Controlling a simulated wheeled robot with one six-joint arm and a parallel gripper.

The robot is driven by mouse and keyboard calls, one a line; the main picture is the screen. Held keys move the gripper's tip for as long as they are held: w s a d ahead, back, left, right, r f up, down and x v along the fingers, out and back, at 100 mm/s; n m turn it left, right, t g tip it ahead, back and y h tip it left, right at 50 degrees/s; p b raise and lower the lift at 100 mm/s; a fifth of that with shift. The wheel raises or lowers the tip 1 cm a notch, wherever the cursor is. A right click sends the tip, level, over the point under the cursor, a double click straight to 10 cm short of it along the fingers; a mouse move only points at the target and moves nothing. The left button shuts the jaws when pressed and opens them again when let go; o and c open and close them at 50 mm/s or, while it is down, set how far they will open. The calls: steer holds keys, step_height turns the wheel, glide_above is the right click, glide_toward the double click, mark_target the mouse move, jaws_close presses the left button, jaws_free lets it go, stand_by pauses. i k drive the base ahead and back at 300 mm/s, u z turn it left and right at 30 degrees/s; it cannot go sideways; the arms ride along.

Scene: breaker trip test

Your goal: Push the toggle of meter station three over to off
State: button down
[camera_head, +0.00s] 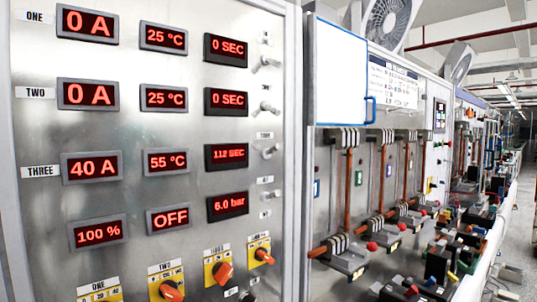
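A metal panel (190,120) fills the left half of the head view, with rows of red displays labelled ONE, TWO and THREE. Row three, by the label THREE (41,171), reads 40 A (92,166), 55 °C (166,161) and 112 SEC (227,156). A small silver toggle (270,152) stands at the right end of that row; its exact tilt is too small to tell. Similar toggles sit at the right of row one (267,62) and row two (266,108). My gripper is not in view.
Below row three are displays reading 100 %, OFF and 6.0 bar (228,205), with another toggle (268,196) beside them. Orange knobs (222,272) on yellow plates line the panel's bottom. To the right stand breaker rigs with copper bars (349,190) and a cluttered bench.

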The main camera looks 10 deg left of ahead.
mark_target(276, 147)
steer(key=z, duration=0.05)
steer(key=k, duration=0.5)
steer(key=z, duration=0.85)
steer(key=i, duration=0.95)
steer(key=u, duration=1.95)
